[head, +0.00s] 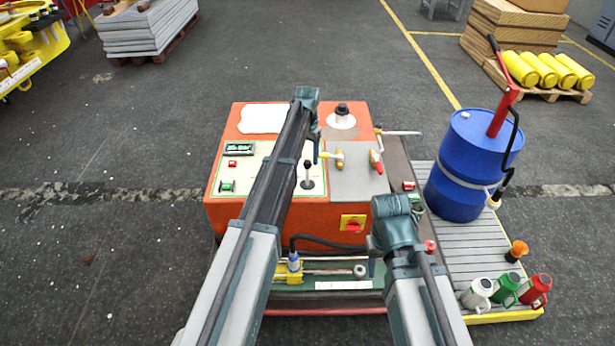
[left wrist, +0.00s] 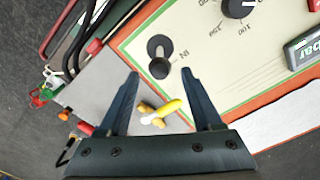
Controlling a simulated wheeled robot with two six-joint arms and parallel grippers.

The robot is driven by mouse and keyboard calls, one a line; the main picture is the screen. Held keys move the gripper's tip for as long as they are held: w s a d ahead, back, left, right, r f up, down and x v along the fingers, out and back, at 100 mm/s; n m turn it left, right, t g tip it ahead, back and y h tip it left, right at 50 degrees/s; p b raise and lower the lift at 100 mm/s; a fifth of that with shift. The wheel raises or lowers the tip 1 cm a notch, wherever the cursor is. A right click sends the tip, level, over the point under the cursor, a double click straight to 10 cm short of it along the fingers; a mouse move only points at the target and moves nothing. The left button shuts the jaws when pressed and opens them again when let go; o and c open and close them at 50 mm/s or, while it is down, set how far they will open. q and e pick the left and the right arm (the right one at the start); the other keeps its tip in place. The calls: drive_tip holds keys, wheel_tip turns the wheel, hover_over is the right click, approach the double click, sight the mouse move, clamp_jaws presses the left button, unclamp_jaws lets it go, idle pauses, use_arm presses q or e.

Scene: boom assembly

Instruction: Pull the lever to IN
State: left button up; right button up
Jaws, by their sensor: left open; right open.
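The lever (head: 307,166) has a black knob on a thin stem and stands on the cream panel of the orange machine. In the left wrist view its dark knob (left wrist: 160,68) shows beside the panel mark "IN", with a dark round base just beyond it. My left gripper (head: 317,150) is above the machine, close to the lever's right side. In the left wrist view its two fingers (left wrist: 160,74) are apart, with the knob seen between their tips; contact cannot be told. My right gripper (head: 373,264) is low at the machine's front right, mostly hidden by its wrist.
Yellow valve handles (head: 331,156) stand on the grey plate right of the lever. A red rotary switch (head: 353,223) is on the machine's front. A blue drum (head: 472,165) with a pump and several coloured jugs stand on the slatted platform (head: 462,262) at right.

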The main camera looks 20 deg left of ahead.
sight(307, 169)
use_arm(q)
wheel_tip(307, 169, down, 7)
drive_tip(key=b, duration=0.5)
drive_tip(key=shift+b, duration=0.4)
drive_tip(key=shift+r, duration=0.1)
clamp_jaws()
idle(0.8)
